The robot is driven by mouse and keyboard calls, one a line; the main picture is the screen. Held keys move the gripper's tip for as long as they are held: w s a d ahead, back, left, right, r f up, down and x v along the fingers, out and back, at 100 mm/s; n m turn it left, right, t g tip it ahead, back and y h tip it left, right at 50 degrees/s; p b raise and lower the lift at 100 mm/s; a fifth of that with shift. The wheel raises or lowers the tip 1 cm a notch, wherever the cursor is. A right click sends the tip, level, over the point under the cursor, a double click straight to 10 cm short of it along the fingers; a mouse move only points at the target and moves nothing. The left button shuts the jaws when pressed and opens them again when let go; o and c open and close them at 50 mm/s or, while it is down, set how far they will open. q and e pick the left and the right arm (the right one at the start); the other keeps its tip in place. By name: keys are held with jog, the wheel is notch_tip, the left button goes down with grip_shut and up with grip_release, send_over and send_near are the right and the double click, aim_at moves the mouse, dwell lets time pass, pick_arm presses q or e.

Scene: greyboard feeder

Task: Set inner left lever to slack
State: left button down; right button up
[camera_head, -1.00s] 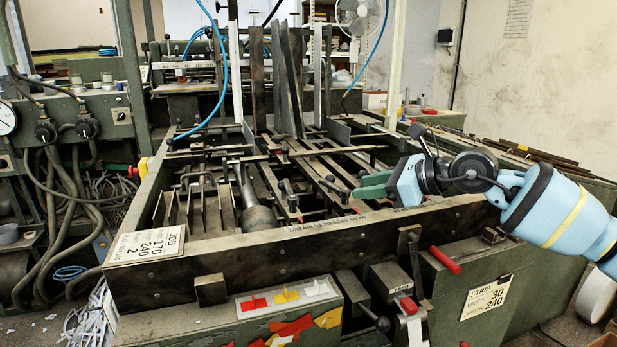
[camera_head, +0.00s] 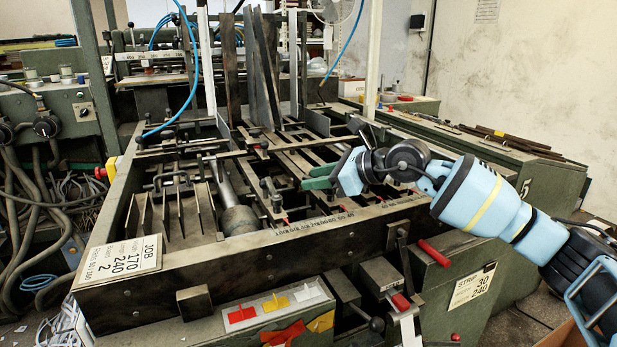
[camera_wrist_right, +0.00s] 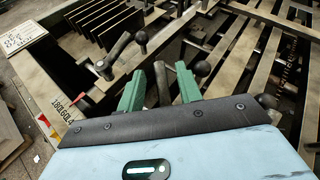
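My right gripper (camera_head: 316,178) hangs over the feeder's bars, just inside the front rail. Its two green fingers also show in the right wrist view (camera_wrist_right: 159,68), apart, with a dark grey bar visible in the gap; I cannot tell whether they touch it. Several small levers with round black knobs stand near it. One knob (camera_wrist_right: 104,68) is left of the fingers, another (camera_wrist_right: 141,37) is farther back, and a third (camera_wrist_right: 202,68) is just right of the fingers. I cannot tell which is the inner left lever. My left gripper is not in view.
The dark front rail (camera_head: 260,249) carries a JOB card (camera_head: 121,258) and a printed scale. Upright thin plates (camera_wrist_right: 105,20) stand at the left inside the feeder. Tall uprights (camera_head: 265,70) rise at the back. A red-handled lever (camera_head: 433,253) sticks out at the front right.

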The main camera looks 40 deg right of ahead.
jog(key=shift+x, duration=1.35)
grip_shut()
